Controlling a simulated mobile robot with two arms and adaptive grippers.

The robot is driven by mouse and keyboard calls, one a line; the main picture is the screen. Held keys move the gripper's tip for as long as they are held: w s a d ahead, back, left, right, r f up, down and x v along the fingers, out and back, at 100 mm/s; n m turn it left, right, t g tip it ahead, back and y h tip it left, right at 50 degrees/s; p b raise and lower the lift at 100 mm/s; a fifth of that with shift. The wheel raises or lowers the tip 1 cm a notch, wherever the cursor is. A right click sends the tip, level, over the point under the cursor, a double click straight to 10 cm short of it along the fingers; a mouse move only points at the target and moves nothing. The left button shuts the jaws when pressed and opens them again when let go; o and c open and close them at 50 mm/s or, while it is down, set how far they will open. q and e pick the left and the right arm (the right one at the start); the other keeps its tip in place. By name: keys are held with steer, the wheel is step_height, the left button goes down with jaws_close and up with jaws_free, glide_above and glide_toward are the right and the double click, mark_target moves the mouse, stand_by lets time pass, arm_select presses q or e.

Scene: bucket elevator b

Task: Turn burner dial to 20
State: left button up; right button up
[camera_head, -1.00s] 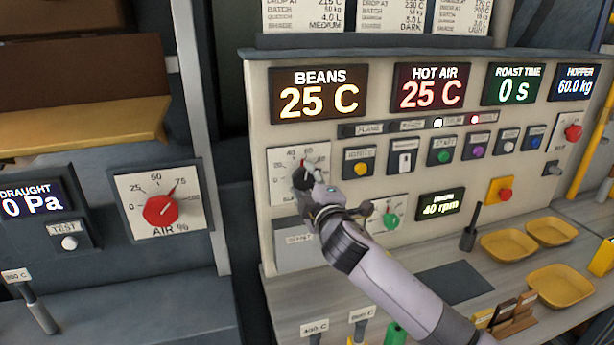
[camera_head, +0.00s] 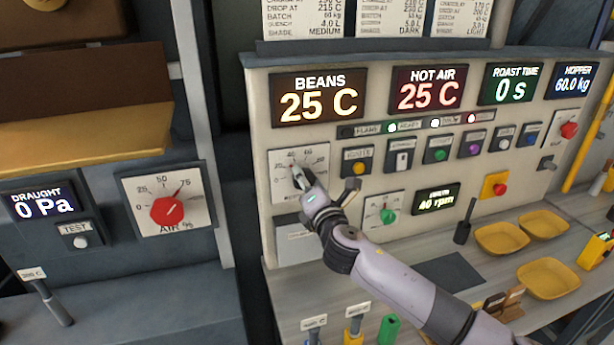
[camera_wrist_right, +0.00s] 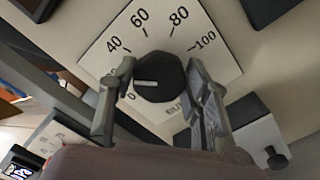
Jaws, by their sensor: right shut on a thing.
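The burner dial is a black knob (camera_wrist_right: 160,77) on a white scale plate (camera_head: 318,160) marked 0 to 100. My right gripper (camera_head: 301,178) is at this dial in the head view and hides most of the knob. In the right wrist view, the fingers of my right gripper (camera_wrist_right: 160,92) stand on either side of the knob, shut on it. The knob's white line points left, between the 0 and the 40. The 20 mark is hidden behind the left finger there, so the exact reading is unclear. My left gripper is not in view.
A yellow button (camera_head: 359,168) sits right of the dial, and a green knob (camera_head: 388,216) is below right. A red AIR dial (camera_head: 167,211) is on the separate left panel. Yellow trays (camera_head: 502,239) lie on the counter at right.

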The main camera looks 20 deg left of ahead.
steer(key=shift+n+p, duration=0.6)
steer(key=shift+n, duration=0.8)
steer(key=shift+f, duration=0.1)
steer(key=o, duration=1.2)
steer(key=shift+c, duration=0.2)
steer(key=v, duration=1.2)
